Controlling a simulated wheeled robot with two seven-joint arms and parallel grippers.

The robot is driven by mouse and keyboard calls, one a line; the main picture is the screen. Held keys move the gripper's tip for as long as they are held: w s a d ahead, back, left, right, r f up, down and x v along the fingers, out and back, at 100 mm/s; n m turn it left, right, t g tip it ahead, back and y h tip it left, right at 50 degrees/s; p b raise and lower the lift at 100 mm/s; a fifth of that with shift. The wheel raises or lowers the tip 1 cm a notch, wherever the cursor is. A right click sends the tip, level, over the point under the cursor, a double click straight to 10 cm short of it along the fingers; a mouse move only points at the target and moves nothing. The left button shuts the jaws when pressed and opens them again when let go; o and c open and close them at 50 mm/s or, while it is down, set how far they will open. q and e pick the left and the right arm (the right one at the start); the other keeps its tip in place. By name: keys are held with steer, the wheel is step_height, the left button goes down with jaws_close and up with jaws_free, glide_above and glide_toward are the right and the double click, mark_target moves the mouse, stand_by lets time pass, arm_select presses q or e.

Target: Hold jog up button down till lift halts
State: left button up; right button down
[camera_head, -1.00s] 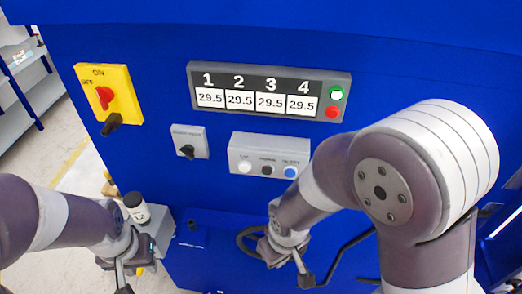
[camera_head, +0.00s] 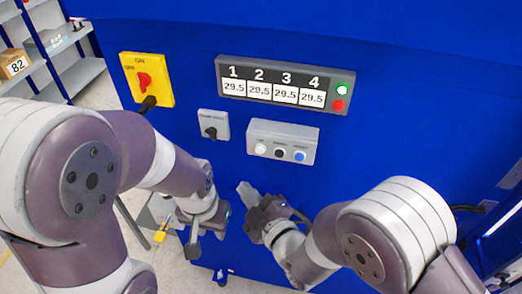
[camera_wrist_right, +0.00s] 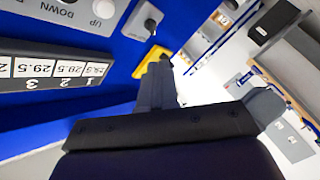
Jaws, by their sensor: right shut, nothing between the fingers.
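The jog button panel (camera_head: 283,136) is a grey box on the blue machine front. It has a white button (camera_head: 260,148) at left, a black one (camera_head: 280,152) and a blue one (camera_head: 300,156). In the right wrist view the white button (camera_wrist_right: 103,8) is labelled UP, beside a DOWN label. My right gripper (camera_head: 244,189) is shut and empty, pointing up, below and left of the panel, apart from the buttons. Its closed fingers (camera_wrist_right: 157,85) show in the wrist view. My left gripper (camera_head: 205,240) hangs lower left; its finger opening is unclear.
A selector switch (camera_head: 213,126) sits left of the panel, and a yellow switch plate (camera_head: 147,79) further left. Shelves (camera_head: 60,60) stand behind.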

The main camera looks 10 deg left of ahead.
mark_target(260, 150)
steer(key=w, duration=0.8)
steer(key=shift+w+d+b, duration=0.25)
steer(key=shift+w+b, duration=0.15)
steer(key=shift+b, duration=0.05)
steer(key=shift+s, duration=0.1)
stand_by(1.6)
steer(key=shift+w+b, duration=0.3)
steer(key=shift+w, duration=0.2)
steer(key=shift+w+b, duration=0.3)
steer(key=shift+w, duration=0.1)
stand_by(4.2)
